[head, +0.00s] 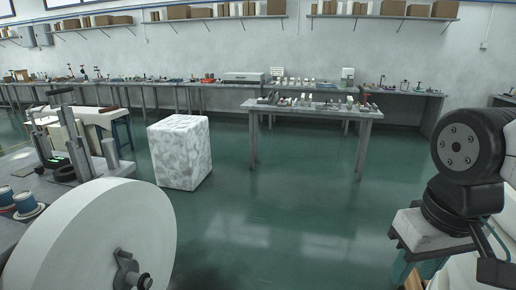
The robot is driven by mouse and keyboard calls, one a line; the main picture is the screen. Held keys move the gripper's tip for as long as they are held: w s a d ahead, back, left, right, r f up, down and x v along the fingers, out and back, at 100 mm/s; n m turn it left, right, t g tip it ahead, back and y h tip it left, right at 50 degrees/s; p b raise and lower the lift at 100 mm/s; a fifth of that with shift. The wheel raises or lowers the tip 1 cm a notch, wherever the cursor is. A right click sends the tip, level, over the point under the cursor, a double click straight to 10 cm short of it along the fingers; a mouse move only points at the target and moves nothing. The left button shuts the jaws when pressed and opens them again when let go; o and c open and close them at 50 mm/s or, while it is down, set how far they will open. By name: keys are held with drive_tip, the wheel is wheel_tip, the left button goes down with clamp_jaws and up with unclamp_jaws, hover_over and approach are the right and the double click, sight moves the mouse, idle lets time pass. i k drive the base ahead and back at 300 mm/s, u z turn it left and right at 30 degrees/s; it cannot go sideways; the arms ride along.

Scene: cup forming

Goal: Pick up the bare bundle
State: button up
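I cannot make out for certain which thing is the bare bundle. A large white, mottled block (180,152) stands upright on the green floor left of centre. Its surface looks crinkled and shiny, like wrapping, but I cannot tell whether it is wrapped or is a bundle. My gripper is not in view, so its state and its place relative to the block are hidden.
A big white roll (95,240) fills the lower left, by a machine table with blue-and-white spools (27,203). A grey worktable (310,112) with small items stands behind centre. A grey-topped stand (425,232) is at right. The central floor (275,200) is clear.

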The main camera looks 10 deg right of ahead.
sight(350, 102)
drive_tip(key=i, duration=2)
drive_tip(key=z, duration=0.35)
drive_tip(key=i, duration=1.95)
drive_tip(key=z, duration=0.6)
drive_tip(key=i, duration=1.1)
drive_tip(key=u, duration=1.2)
drive_tip(key=i, duration=2)
drive_tip(key=z, duration=2.6)
